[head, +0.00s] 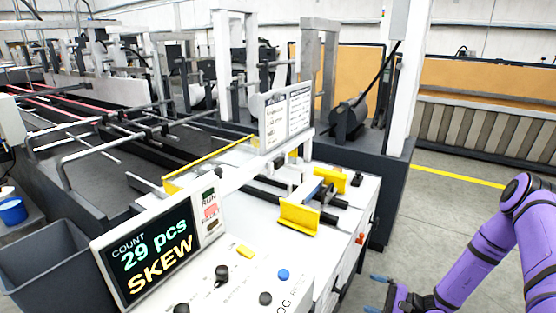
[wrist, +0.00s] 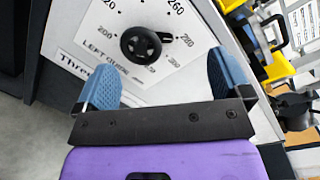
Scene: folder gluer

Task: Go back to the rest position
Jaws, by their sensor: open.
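My gripper (head: 378,293) hangs at the lower right of the head view, at the end of my purple arm and beside the machine's near right end. In the wrist view my gripper (wrist: 163,85) has its two blue fingers spread wide with nothing between them. Beyond the fingers is a black round knob (wrist: 141,45) on a white dial plate (wrist: 100,42) with numbers and the words "LEFT GUIDE". The knob looks apart from both fingers, though the exact distance cannot be told.
The folder gluer's control panel has a display (head: 155,252) reading "29 pcs SKEW". Yellow guides (head: 299,219) sit on the white table top. A grey bin (head: 48,262) stands at the lower left. Open floor with a yellow line (head: 458,176) lies to the right.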

